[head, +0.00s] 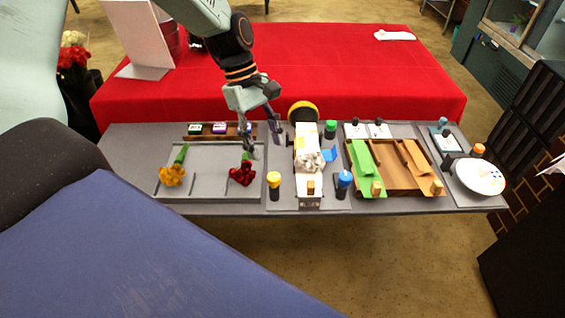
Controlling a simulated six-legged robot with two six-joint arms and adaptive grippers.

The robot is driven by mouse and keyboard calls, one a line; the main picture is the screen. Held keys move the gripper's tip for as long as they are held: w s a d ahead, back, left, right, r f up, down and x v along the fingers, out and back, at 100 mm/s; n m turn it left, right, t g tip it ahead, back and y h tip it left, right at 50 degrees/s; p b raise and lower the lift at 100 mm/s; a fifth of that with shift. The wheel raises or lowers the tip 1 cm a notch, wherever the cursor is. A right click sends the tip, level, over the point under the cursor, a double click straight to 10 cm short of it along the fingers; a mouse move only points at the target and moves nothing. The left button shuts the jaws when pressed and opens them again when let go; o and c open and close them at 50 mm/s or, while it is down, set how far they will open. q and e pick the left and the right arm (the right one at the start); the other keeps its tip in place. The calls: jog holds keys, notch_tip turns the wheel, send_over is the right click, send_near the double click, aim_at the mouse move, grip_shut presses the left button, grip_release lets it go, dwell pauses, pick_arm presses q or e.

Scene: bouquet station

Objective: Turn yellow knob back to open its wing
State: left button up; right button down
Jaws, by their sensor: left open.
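The yellow knob (274,180) is a yellow cap on a black post, standing upright at the left front of the white central fixture (310,197). A small yellow flap (299,143) shows at the left side of that fixture; I cannot tell for sure whether it is the knob's wing. A blue flap (329,155) sticks out on the right side. My left gripper (265,142) is open and empty, pointing down behind and left of the yellow knob, apart from it. My right gripper is not in view.
A blue knob (345,179) and a green knob (330,129) stand right of the fixture. Orange (173,176) and dark red (243,174) flowers lie on the grey tray at left. A wooden tray (404,183) and white plate (480,177) are at right.

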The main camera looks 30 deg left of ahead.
aim_at(273, 175)
pick_arm(q)
jog(key=f, duration=0.1)
jog(key=s+f, duration=0.1)
jog(key=f, duration=0.1)
jog(key=s+d+f+b, duration=0.1)
jog(key=shift+f, duration=0.3)
jog(key=d+f, duration=0.1)
jog(key=w+d+f, duration=0.1)
jog(key=shift+f+b, duration=0.3)
jog(key=shift+s+a+r, duration=0.15)
jog(key=shift+s+a, duration=0.25)
jog(key=shift+s, duration=0.05)
jog(key=shift+c, duration=0.9)
jog(key=shift+w+d, duration=0.3)
jog(key=shift+w, duration=0.15)
jog(key=c, duration=0.5)
jog(key=shift+s+a, duration=0.15)
jog(key=shift+s, duration=0.05)
jog(key=shift+c, duration=1.4)
grip_shut()
